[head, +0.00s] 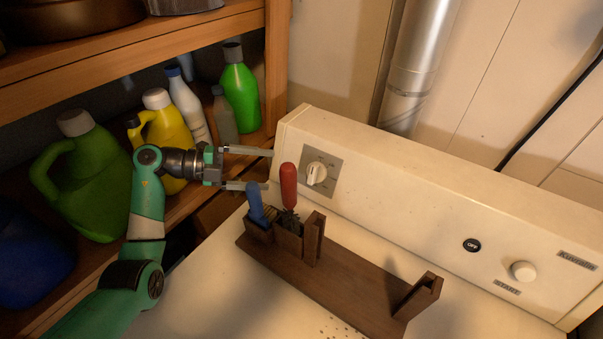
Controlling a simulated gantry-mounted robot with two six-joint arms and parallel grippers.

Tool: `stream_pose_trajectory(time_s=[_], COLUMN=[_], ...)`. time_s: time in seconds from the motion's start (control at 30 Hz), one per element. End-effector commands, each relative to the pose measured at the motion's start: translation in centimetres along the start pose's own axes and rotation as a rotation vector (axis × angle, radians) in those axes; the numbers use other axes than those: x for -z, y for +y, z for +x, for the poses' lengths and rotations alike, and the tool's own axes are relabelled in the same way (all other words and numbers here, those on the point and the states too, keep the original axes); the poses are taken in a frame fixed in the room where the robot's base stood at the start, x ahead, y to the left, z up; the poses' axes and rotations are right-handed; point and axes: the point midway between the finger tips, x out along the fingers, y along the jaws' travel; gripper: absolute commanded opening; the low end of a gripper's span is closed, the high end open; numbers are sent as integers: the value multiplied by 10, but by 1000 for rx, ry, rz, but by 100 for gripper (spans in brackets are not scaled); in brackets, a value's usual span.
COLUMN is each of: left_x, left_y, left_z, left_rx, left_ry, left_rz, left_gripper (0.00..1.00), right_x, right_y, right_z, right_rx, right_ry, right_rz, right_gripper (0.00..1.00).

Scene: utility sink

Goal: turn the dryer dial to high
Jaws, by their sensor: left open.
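The dryer dial (316,173) is a cream knob on a grey square plate (331,158) at the left end of the dryer's control panel (411,190). The markings around it are too small to read. My left gripper (268,169) is open and empty, with its two fingers pointing right toward the panel. Its fingertips are to the left of the dial and apart from it in the picture. My right gripper is not in the head view.
A dark wooden caddy (340,285) stands on the dryer top, holding a red-handled brush (289,187) and a blue-handled one (255,202) just below the gripper. Bottles, including a green one (239,88), fill the left shelf. An OFF button (472,245) and white knob (523,271) are right.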

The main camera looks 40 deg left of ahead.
Motion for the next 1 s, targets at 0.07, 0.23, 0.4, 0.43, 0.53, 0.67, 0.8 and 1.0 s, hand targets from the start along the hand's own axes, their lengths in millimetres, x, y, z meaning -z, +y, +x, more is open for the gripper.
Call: stream_pose_trajectory(time_s=[0.07, 0.23, 0.4, 0.43, 0.53, 0.67, 0.8, 1.0], left_x=[1, 1, 1, 1, 1, 1, 1, 1], left_y=[2, 1, 1, 1, 0, -1, -1, -1], left_z=[16, 56, 88, 92, 100, 103, 103, 103], left_rx=[-2, 0, 1, 1, 2, 2, 2, 2], left_ry=[4, 4, 3, 3, 1, 0, 0, 0], left_rz=[0, 3, 3, 2, 3, 4, 4, 4], left_gripper=[96, 96, 96, 96, 96, 96, 96, 64], right_x=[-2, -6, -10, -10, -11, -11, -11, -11], right_y=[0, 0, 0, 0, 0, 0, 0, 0], right_z=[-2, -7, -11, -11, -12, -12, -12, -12], right_rx=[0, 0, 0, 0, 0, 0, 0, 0], right_ry=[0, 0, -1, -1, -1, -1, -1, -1], right_rz=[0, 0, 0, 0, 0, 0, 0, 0], right_gripper=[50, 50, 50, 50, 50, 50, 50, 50])
